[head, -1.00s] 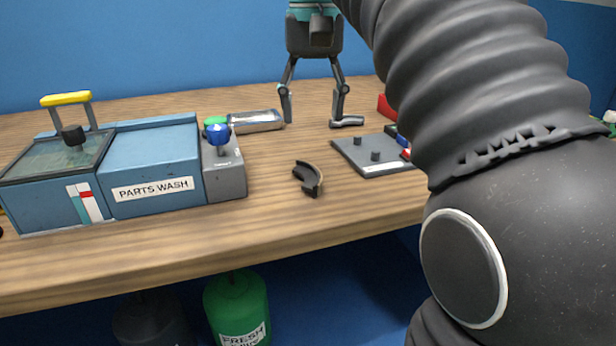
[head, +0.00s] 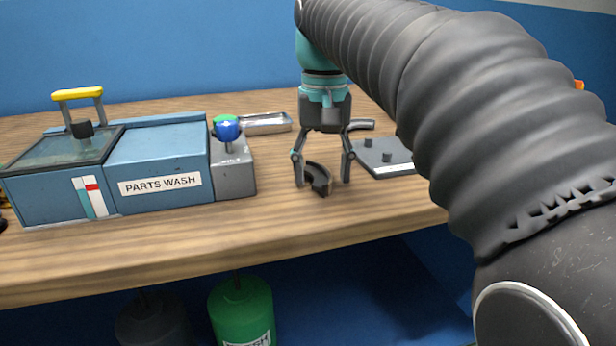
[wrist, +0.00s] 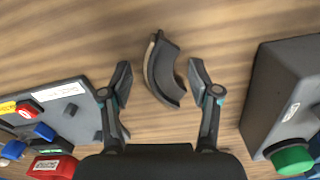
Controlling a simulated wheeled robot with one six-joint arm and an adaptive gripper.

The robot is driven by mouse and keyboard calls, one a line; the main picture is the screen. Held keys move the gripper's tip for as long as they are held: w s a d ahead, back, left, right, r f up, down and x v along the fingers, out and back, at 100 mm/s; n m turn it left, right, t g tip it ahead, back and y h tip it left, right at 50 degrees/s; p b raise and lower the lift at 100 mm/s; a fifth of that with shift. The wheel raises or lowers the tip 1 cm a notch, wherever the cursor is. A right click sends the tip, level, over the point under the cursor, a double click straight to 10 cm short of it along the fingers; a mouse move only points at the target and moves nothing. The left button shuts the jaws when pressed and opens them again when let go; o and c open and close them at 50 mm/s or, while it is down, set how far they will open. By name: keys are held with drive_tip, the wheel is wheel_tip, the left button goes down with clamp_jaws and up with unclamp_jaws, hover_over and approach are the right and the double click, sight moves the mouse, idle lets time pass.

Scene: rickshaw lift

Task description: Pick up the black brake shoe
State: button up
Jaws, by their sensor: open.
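The black brake shoe (head: 318,178) is a curved black piece lying on the wooden bench top, near its front edge. In the wrist view the brake shoe (wrist: 164,70) lies between the fingertips, with bare wood visible on both sides of it. My gripper (head: 322,181) is open and points down over the shoe, one finger to each side. In the wrist view my gripper (wrist: 160,78) shows both fingers apart, with nothing held. I cannot tell exactly how high the fingertips are above the bench.
The blue parts wash box (head: 160,160) and its grey control block (head: 233,172) stand to the left. A grey plate with pegs (head: 385,157) lies to the right. A metal tray (head: 263,124) and another curved grey piece (head: 360,125) lie behind. Green tank (head: 240,310) is below.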

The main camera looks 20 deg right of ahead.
drive_tip(key=shift+c, duration=0.2)
clamp_jaws()
drive_tip(key=shift+r, duration=0.1)
